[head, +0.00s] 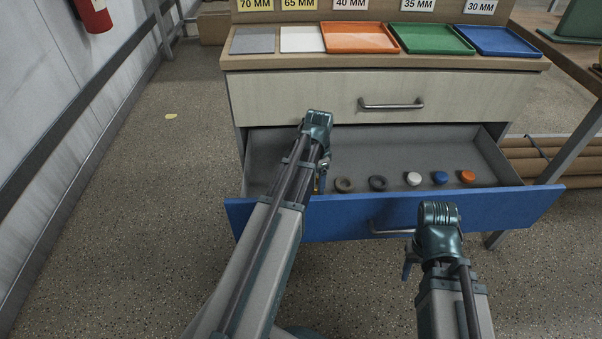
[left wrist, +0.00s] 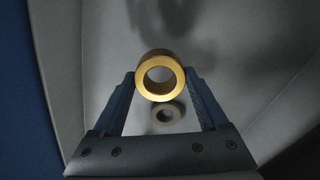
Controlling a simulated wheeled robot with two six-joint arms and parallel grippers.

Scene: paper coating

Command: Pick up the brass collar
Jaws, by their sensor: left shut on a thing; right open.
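The brass collar (left wrist: 160,76) is a short gold ring. In the left wrist view it sits between the two fingertips of my left gripper (left wrist: 161,84), which is shut on it, with its round hole facing the camera. In the head view my left gripper (head: 320,184) is over the left part of the open drawer, and its arm hides most of the collar. My right gripper (head: 408,264) is open and empty in front of the drawer's blue front, partly hidden by its own wrist.
The open drawer (head: 275,150) holds a row of small rings and caps: dark rings (head: 378,183), a white one (head: 413,178), a blue one (head: 440,177) and an orange one (head: 467,176). A closed drawer (head: 300,98) is above. Trays, including an orange tray (head: 360,37), line the top.

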